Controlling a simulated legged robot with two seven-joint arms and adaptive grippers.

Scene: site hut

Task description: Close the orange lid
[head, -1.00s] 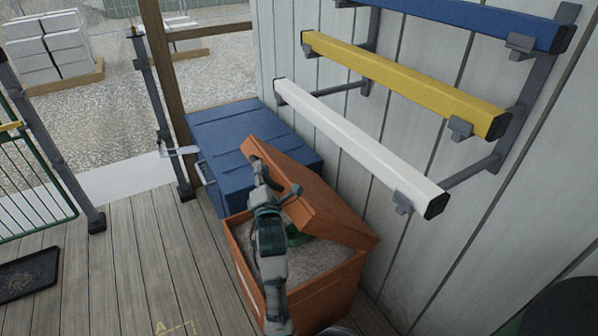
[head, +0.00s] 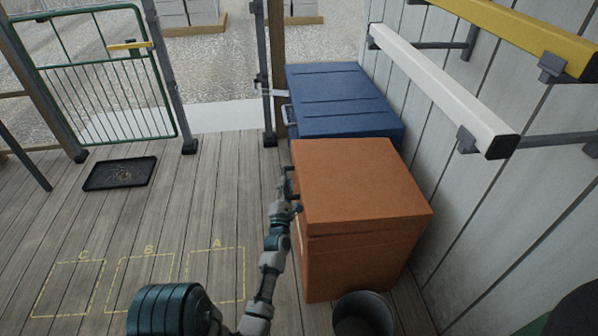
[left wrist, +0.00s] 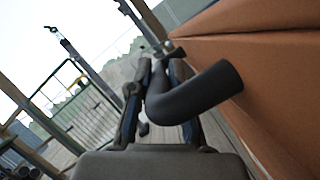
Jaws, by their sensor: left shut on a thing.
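The orange lid (head: 350,180) lies flat on top of the orange box (head: 355,265), with a thin dark seam between them at the front. My left gripper (head: 290,188) is at the lid's left edge. In the left wrist view my left gripper (left wrist: 158,85) is shut on a dark handle (left wrist: 200,95) beside the orange lid (left wrist: 250,18). The inside of the box is hidden under the lid. My right gripper is not in view.
A blue chest (head: 340,95) stands behind the orange box. A grey bucket (head: 362,315) stands in front of it. Rails (head: 440,85) hang on the wall at right. A black tray (head: 120,174) lies on open floor at left, near marked squares (head: 215,275).

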